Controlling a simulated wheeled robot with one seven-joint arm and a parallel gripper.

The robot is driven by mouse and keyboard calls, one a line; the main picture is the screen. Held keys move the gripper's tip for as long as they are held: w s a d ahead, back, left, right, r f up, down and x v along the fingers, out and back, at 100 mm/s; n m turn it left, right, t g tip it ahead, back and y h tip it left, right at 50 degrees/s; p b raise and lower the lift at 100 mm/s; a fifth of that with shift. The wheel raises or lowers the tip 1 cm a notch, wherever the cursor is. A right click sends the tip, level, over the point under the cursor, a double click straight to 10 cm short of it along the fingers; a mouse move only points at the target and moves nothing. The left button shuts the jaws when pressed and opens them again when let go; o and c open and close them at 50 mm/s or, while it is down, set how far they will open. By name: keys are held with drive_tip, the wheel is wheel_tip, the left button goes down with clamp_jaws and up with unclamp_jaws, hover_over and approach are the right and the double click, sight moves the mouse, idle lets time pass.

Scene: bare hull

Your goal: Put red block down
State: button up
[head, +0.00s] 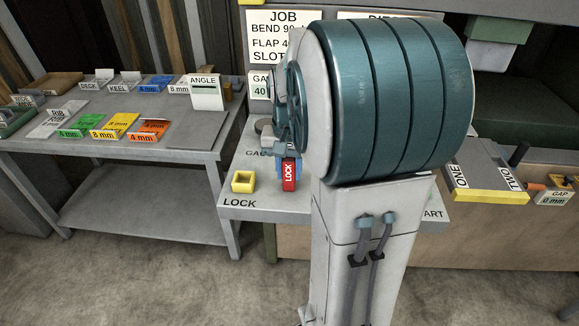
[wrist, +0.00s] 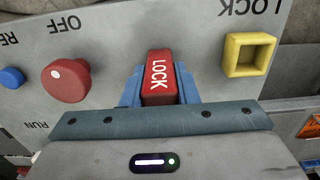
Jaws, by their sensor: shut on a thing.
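The red block (wrist: 158,78), marked LOCK in white, is between the blue fingers of my gripper (wrist: 160,88) in the wrist view. My gripper is shut on it. In the head view the red block (head: 289,175) stands upright at the front of the grey panel, beside a blue finger. I cannot tell whether its bottom touches the panel. A yellow square socket (wrist: 248,55) is to the right of the block in the wrist view and looks empty. In the head view the yellow socket (head: 243,181) is left of the block, above the panel's word LOCK.
A red round knob (wrist: 66,79) and a blue button (wrist: 11,78) are on the panel near OFF and RUN. A grey table (head: 110,140) with coloured labelled trays stands at the left. My arm hides much of the panel in the head view.

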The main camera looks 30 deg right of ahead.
drive_tip(key=o, duration=0.6)
drive_tip(key=shift+f, duration=0.15)
drive_tip(key=o, duration=0.4)
drive_tip(key=shift+o, duration=0.2)
